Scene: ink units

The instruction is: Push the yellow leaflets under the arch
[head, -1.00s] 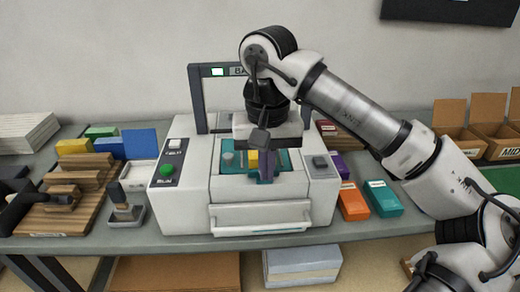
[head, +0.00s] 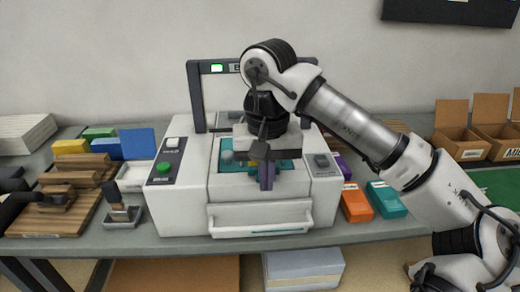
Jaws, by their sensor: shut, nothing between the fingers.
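The arch (head: 197,97) is a dark upright frame over the back of the white bench machine (head: 180,210), with a small green-lit display on its crossbar. A teal bed (head: 287,166) is recessed in the machine's top. My gripper (head: 266,184) points down over this bed, in front of the arch, with its fingers shut and empty. I cannot tell whether the fingers touch the bed.
A green button (head: 164,168) is on the machine's left side and a dark switch (head: 321,160) on its right. Orange (head: 356,204) and teal (head: 387,199) boxes stand to the right. Wooden blocks and a stamp (head: 121,213) lie left. Cardboard boxes (head: 461,137) stand far right.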

